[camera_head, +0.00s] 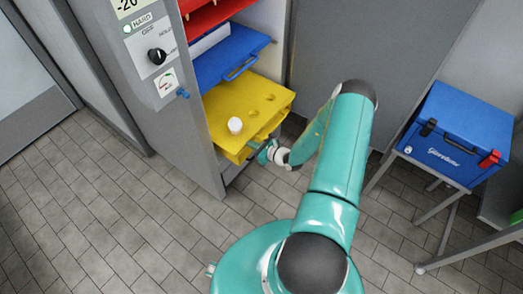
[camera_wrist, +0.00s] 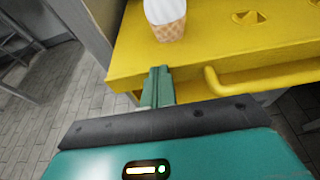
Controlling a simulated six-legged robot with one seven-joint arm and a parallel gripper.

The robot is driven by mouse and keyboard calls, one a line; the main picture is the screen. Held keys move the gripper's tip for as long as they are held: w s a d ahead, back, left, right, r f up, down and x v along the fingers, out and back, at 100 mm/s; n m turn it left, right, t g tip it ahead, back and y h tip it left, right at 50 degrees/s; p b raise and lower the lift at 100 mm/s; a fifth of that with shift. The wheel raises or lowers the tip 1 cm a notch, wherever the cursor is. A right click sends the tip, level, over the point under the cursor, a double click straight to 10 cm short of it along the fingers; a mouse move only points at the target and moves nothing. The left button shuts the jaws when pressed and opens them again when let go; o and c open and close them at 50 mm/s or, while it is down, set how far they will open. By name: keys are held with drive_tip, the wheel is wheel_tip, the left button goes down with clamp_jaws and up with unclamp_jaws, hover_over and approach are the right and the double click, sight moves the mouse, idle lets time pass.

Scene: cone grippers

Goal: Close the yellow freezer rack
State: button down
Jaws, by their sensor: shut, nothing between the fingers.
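The yellow freezer rack (camera_head: 262,101) juts out of the open freezer, further out than the blue rack above it. In the wrist view the cone (camera_wrist: 168,20) is upright in the yellow rack (camera_wrist: 230,52), with a yellow bar handle (camera_wrist: 260,78) on the front face. My gripper (camera_wrist: 157,84) is shut and empty, its fingers at the rack's front, left of the handle. I cannot tell whether they touch it. In the head view my gripper (camera_head: 264,154) is at the rack's front edge.
A blue rack (camera_head: 228,58) and a red rack (camera_head: 212,14) sit above the yellow one. The freezer's side panel (camera_head: 160,90) with a knob stands left. The grey open door (camera_head: 385,45) is behind my arm. A blue cool box (camera_head: 455,130) stands on a metal stand at right.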

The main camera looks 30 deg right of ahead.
sight(225, 130)
drive_tip(key=w+a, duration=0.1)
drive_tip(key=w, duration=0.3)
drive_tip(key=w+a, duration=0.2)
drive_tip(key=w, duration=0.3)
drive_tip(key=w+a, duration=0.2)
drive_tip(key=w, duration=0.3)
drive_tip(key=shift+w, duration=0.15)
drive_tip(key=shift+w+a, duration=0.25)
drive_tip(key=shift+w, duration=0.25)
drive_tip(key=shift+w+r, duration=0.1)
drive_tip(key=shift+d, duration=0.1)
